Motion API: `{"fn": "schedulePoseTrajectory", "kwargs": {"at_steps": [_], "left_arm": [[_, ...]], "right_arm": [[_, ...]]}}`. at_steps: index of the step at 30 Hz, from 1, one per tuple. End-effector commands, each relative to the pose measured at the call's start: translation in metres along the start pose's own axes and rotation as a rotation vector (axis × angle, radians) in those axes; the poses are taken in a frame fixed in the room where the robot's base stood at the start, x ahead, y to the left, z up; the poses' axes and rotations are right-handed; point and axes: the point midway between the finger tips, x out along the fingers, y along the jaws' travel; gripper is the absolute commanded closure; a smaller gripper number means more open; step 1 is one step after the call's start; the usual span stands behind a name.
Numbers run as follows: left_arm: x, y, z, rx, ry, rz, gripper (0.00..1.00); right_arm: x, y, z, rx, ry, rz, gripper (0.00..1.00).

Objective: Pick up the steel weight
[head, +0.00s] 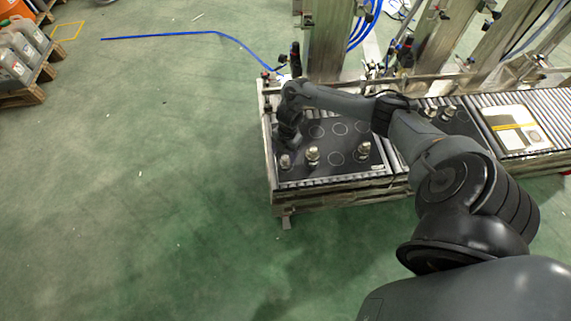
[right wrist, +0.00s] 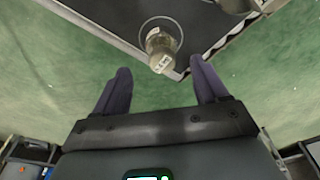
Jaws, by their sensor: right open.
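Several small metal weights stand on a black mat (head: 335,170) with printed circles. One steel weight (head: 285,161) is at its front left corner, another (head: 313,155) is beside it, and a third (head: 364,150) is farther right. My right gripper (head: 289,138) is over the mat's left side, just behind the corner weight; its fingers are hard to make out there. In the right wrist view, the gripper (right wrist: 160,65) is open and empty. A labelled steel weight (right wrist: 160,48) stands in a circle near the mat's corner, ahead of and between the fingertips. My left gripper is out of view.
The mat lies on a roller conveyor (head: 345,186) with a metal frame. A second dark mat with more weights (head: 447,114) and a carton (head: 515,130) are farther right. Steel posts (head: 328,40) and blue hoses stand behind.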

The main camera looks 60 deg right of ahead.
Motion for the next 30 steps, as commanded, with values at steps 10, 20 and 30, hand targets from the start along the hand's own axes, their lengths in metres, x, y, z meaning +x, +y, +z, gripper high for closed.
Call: {"fn": "schedulePoseTrajectory", "kwargs": {"at_steps": [10,20,30], "left_arm": [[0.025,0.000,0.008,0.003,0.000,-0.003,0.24],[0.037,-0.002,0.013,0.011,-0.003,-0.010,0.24],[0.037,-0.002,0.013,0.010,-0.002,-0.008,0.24]], "right_arm": [[0.033,-0.005,0.004,0.001,0.001,-0.002,0.27],[0.052,-0.004,0.004,0.000,0.000,0.000,0.27],[0.052,-0.005,0.004,0.000,0.000,0.000,0.59]]}}
